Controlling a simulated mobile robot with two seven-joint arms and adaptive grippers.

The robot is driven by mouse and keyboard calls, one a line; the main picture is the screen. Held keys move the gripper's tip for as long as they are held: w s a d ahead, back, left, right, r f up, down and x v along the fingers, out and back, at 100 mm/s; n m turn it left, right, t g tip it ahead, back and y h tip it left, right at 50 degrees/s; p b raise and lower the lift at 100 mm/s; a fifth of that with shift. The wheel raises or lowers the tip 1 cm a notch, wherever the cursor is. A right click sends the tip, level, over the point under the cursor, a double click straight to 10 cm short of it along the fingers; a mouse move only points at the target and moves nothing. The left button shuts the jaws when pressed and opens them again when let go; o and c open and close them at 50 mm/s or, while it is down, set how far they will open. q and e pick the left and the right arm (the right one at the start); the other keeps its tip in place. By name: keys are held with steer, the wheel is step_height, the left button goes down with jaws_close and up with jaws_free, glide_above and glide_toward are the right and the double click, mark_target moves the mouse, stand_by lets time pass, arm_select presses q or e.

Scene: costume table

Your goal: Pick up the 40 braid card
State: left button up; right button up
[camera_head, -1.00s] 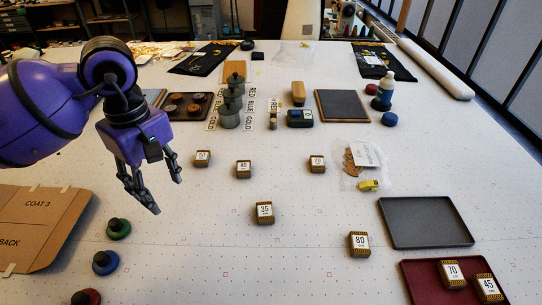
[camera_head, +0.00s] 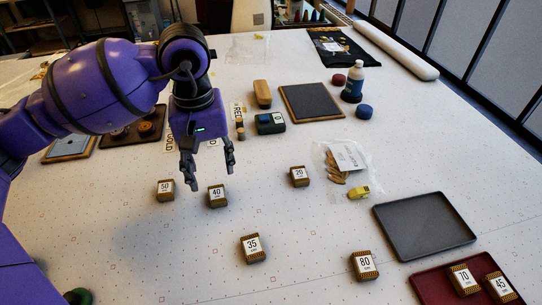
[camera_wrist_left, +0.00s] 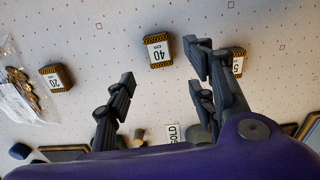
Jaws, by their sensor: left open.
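The 40 braid card (camera_head: 217,196) is a small brown block with a white label, lying on the white table. It also shows in the left wrist view (camera_wrist_left: 159,50), beyond the fingertips and between their lines. My left gripper (camera_head: 211,180) is open and empty, with its fingers pointing down just behind and above the 40 card. In the left wrist view the left gripper (camera_wrist_left: 160,66) has its two fingers spread wide apart, and one finger partly covers the 50 card (camera_wrist_left: 237,62). No contact with the 40 card is visible. My right gripper is not in view.
A grey tray (camera_head: 424,226) and a maroon tray (camera_head: 428,286) stand at right. Table around the 40 card is clear.

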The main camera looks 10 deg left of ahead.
mark_target(217, 195)
arm_select(q)
steer(key=f, duration=0.4)
steer(key=s+f+p, duration=0.1)
steer(key=f, duration=0.1)
steer(key=shift+s+d+f, duration=0.1)
steer(key=shift+d+f, duration=0.15)
steer(key=shift+d, duration=0.05)
steer(key=shift+f, duration=0.4)
steer(key=c, duration=1)
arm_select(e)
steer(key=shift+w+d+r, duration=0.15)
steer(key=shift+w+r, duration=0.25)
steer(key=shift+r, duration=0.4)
